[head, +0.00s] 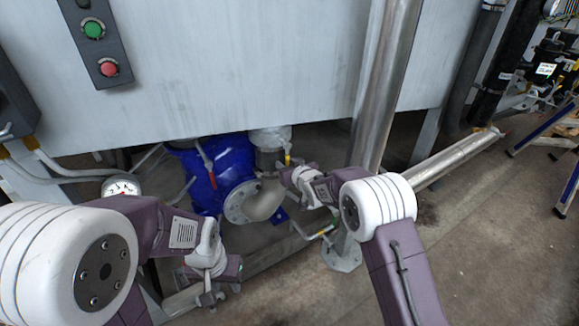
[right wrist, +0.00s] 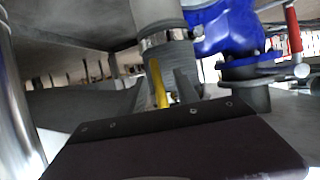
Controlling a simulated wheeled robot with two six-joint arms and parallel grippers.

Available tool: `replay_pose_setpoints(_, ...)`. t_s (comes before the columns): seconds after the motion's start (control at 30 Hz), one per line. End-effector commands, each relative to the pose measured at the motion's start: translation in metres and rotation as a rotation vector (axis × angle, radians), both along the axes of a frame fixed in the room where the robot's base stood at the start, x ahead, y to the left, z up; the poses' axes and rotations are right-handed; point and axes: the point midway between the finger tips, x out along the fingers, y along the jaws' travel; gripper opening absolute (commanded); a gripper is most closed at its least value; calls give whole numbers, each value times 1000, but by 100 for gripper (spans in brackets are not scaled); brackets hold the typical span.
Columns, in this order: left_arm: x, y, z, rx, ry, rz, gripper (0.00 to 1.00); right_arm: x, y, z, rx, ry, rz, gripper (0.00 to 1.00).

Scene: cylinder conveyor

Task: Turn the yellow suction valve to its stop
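The yellow valve lever (right wrist: 158,82) stands roughly upright and slightly tilted in the right wrist view, in front of a grey pipe fitting. In the head view only a small bit of yellow (head: 287,158) shows beside the pipe. My right gripper (head: 284,176) reaches in under the tank edge close to it. In the right wrist view its two fingers (right wrist: 162,90) are apart, with the lever showing between them and gaps at the sides. Whether the lever is fully within the fingers is unclear. My left gripper (head: 208,300) hangs low, away from the valve; its fingers are too small to read.
A blue pump (head: 230,160) sits left of the valve and also shows in the right wrist view (right wrist: 225,28), beside a red handle (right wrist: 293,30). A steel pipe (head: 385,80) rises to the right. The grey tank (head: 240,60) overhangs.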

Motion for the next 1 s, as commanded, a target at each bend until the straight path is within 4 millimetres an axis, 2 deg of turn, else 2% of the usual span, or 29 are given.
replay_pose_setpoints(0.2,0,0,15,0,0,0,36,-29,-14,19,0,0,-1,37)
replay_pose_setpoints(0.5,0,0,27,0,0,0,36,-68,-32,33,0,0,0,37)
replay_pose_setpoints(1.0,0,0,27,0,0,0,36,-72,-34,33,0,0,0,37)
